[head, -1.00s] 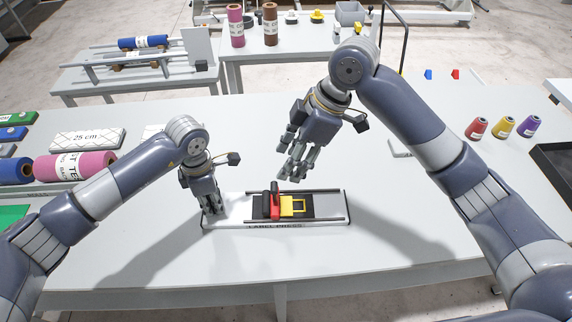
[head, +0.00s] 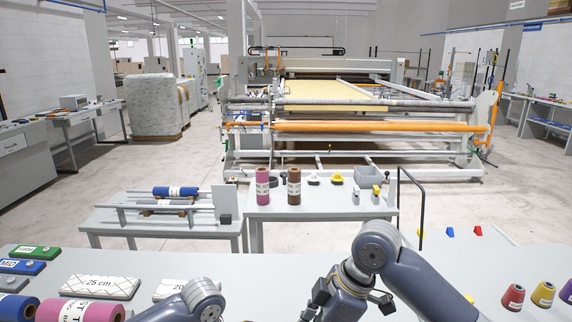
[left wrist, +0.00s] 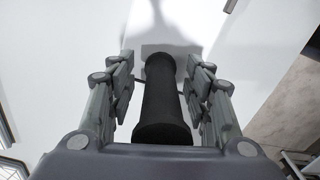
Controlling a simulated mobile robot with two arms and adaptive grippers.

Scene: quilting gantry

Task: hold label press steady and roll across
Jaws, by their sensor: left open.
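The label press is out of the head view now, below its lower edge. In the left wrist view, a black cylindrical handle (left wrist: 163,105) stands between the fingers of my left gripper (left wrist: 161,65). The fingers are open, one set on each side of it; a small gap shows along most of its length. A pale plate lies at its far end. In the head view only my left arm's elbow shows, not that gripper.
On the table are a 25 cm block (head: 97,287), a pink roll (head: 88,310) and several thread cones, one red (head: 513,297). Behind stand a side table with pink (head: 262,186) and brown rolls (head: 294,186), a rack of rolls (head: 170,205) and the quilting machine (head: 350,125).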

